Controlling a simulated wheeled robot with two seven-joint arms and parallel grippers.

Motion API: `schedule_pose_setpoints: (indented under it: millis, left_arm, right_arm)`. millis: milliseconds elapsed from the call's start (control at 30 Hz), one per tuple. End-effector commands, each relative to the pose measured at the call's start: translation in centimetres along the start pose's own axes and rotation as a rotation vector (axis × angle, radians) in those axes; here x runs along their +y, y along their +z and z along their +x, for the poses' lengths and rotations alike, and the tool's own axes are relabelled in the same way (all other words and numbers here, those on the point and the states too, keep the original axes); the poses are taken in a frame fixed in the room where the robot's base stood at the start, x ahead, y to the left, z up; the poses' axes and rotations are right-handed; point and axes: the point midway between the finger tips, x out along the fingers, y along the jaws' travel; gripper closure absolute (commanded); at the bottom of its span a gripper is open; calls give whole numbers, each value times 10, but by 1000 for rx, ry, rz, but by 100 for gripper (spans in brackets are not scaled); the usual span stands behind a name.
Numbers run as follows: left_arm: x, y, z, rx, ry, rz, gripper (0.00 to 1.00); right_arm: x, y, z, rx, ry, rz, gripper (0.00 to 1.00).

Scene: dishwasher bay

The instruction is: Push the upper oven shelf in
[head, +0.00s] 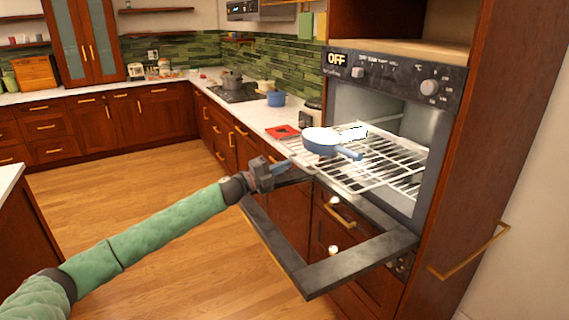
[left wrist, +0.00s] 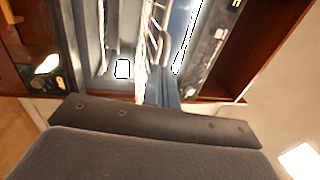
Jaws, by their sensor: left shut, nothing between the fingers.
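The oven (head: 405,120) stands at the right with its door (head: 360,262) folded down. White wire shelves (head: 372,178) stick out of the oven opening over the door. They overlap in the head view, so I cannot clearly separate the upper shelf from the one below. A blue pan (head: 320,143) rests on the wire rack near its front left. My left gripper (head: 289,163) is shut and empty, just left of the shelf's front edge. In the left wrist view the blue fingers (left wrist: 163,92) are beside the wire bars (left wrist: 155,38); contact cannot be told. My right gripper is out of view.
The open door lies below the shelves, near my left gripper. The counter (head: 270,118) behind holds a blue pot (head: 276,98) and a red item (head: 282,132). A tall wooden panel (head: 500,120) borders the oven's right side. The wooden floor (head: 150,190) is clear.

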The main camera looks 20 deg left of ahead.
Motion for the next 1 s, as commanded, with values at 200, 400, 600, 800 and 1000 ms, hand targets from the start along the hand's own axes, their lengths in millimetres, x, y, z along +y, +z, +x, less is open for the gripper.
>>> schedule_pose_setpoints:
  millis: [200, 400, 600, 800, 1000]
  left_arm:
    - [-1, 0, 6, 0, -1, 1, 100]
    - [0, 0, 6, 0, 0, 1, 100]
    - [0, 0, 7, 0, 0, 1, 100]
    - [1, -1, 22, 1, -1, 0, 100]
    - [6, -1, 58, 1, -3, 1, 100]
  right_arm:
    - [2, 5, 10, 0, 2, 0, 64]
    - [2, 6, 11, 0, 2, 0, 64]
    - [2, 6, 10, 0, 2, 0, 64]
    - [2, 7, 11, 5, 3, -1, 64]
    - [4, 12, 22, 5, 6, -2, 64]
